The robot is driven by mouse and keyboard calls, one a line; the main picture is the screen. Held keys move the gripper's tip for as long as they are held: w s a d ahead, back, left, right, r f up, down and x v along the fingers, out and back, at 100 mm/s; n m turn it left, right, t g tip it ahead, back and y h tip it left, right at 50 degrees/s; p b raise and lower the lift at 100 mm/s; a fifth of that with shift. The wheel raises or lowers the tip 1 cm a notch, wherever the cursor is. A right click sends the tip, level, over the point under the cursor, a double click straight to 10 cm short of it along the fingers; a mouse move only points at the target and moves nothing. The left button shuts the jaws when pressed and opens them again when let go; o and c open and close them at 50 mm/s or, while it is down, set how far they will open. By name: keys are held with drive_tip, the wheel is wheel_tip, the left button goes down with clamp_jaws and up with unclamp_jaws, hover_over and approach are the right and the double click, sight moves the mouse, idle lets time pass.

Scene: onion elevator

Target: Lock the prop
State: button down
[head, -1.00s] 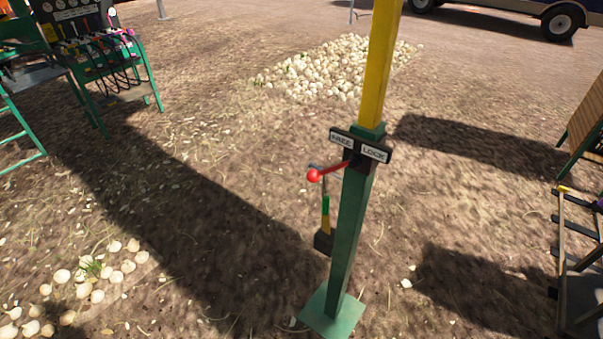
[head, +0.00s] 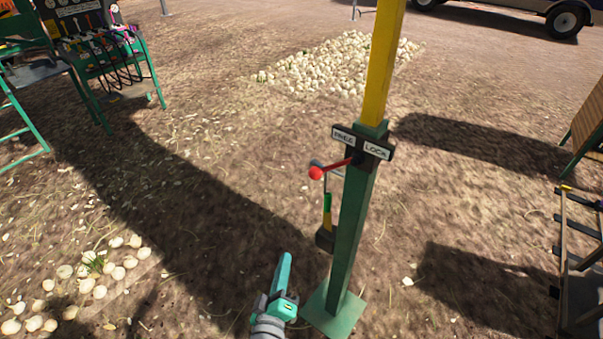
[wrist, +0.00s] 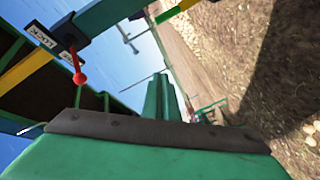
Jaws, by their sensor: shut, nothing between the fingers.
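The prop is a green post (head: 350,235) on a square foot plate, with a yellow upper bar (head: 384,65). A lever with a red ball knob (head: 316,173) points left from the post, on the side of the FREE label (head: 343,136). The LOCK label (head: 377,150) is on the right side. In the wrist view the red knob (wrist: 80,78) shows at upper left, near the LOCK label (wrist: 41,34). My gripper (head: 285,262) is shut and empty, low and left of the post, apart from the lever. In the wrist view its green fingers (wrist: 162,98) are together.
A hanging weight-like block (head: 326,238) is beside the post below the lever. Onion piles lie behind (head: 340,65) and at lower left (head: 100,270). A ladder-like frame (head: 565,250) is at right.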

drive_tip(key=w+a+r+m+h, duration=0.1)
drive_tip(key=w+r+m+h, duration=0.1)
drive_tip(key=r, duration=0.8)
drive_tip(key=w+a+r+m+h, duration=0.2)
drive_tip(key=w+r+h, duration=0.3)
drive_tip(key=r, duration=0.6)
drive_tip(key=shift+w+h, duration=0.25)
drive_tip(key=shift+h, duration=0.35)
drive_tip(key=shift+w+r, duration=0.1)
drive_tip(key=x, duration=1)
drive_tip(key=shift+s+d+f, duration=0.5)
drive_tip(key=shift+s+f, duration=0.05)
drive_tip(key=shift+s, duration=0.15)
drive_tip(key=shift+s+d+f, duration=0.55)
drive_tip(key=shift+s+f, duration=0.05)
drive_tip(key=shift+s, duration=0.1)
